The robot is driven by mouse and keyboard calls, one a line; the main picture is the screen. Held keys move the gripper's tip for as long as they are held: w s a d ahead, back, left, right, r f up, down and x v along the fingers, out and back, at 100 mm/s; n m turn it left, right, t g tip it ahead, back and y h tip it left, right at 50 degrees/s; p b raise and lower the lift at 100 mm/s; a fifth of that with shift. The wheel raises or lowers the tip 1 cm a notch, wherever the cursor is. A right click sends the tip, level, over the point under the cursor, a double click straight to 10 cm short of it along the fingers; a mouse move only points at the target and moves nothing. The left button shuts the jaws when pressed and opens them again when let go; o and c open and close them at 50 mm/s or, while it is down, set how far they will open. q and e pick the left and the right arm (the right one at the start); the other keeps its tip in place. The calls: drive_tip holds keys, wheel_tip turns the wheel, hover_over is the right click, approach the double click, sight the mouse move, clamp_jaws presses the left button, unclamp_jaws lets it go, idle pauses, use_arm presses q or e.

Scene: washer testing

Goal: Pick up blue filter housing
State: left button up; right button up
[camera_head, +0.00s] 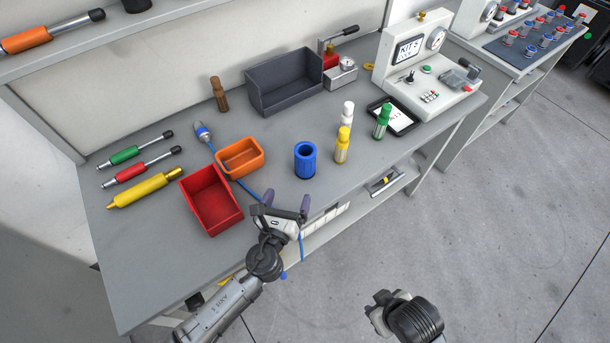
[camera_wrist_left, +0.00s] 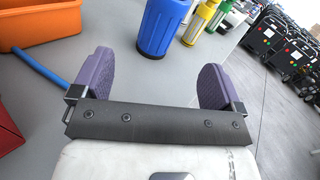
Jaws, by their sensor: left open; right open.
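The blue filter housing (camera_head: 305,160), an upright open-topped cylinder, stands on the grey workbench right of the orange bin. It also shows upright in the left wrist view (camera_wrist_left: 163,24), ahead of and between the fingers. My left gripper (camera_head: 287,204) is open and empty at the bench's front edge, short of the housing and apart from it. Its two purple fingers are spread wide in the left wrist view (camera_wrist_left: 158,84). My right gripper (camera_head: 377,302) is low over the floor at the bottom of the head view, away from the bench, with its fingers barely visible.
A red bin (camera_head: 211,200) and an orange bin (camera_head: 240,158) stand left of the housing, with a blue hose (camera_head: 222,162) beside them. Yellow (camera_head: 342,146), white (camera_head: 347,113) and green (camera_head: 382,122) bottles stand to its right. A dark grey bin (camera_head: 284,82) is behind.

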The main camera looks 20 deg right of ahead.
sight(302, 170)
use_arm(q)
drive_tip(key=shift+w+d+f+m+g+h+b, duration=0.15)
drive_tip(key=shift+f+m+h+b, duration=0.1)
drive_tip(key=shift+f+m, duration=0.3)
drive_tip(key=shift+w+d+f+m+g+h+b, duration=0.2)
drive_tip(key=shift+f+m, duration=0.2)
drive_tip(key=shift+m, duration=0.15)
drive_tip(key=shift+w+d+f+m, duration=0.1)
drive_tip(key=shift+w+d+m, duration=0.1)
drive_tip(key=shift+d+m, duration=0.1)
drive_tip(key=b+x, duration=0.2)
drive_tip(key=x, duration=0.4)
drive_tip(key=shift+w+d, duration=0.15)
drive_tip(key=shift+w, duration=0.05)
drive_tip(key=shift+w+d+b, duration=0.4)
drive_tip(key=shift+w+b, duration=0.05)
drive_tip(key=shift+w, duration=0.05)
drive_tip(key=b+x, duration=0.2)
drive_tip(key=x, duration=0.1)
drive_tip(key=shift+w+d, duration=0.15)
drive_tip(key=shift+w, duration=0.3)
drive_tip(key=shift+w+d+b, duration=0.45)
drive_tip(key=shift+w+b, duration=0.05)
drive_tip(key=shift+w, duration=0.05)
use_arm(e)
wheel_tip(302, 170, down, 8)
drive_tip(key=shift+r, duration=0.2)
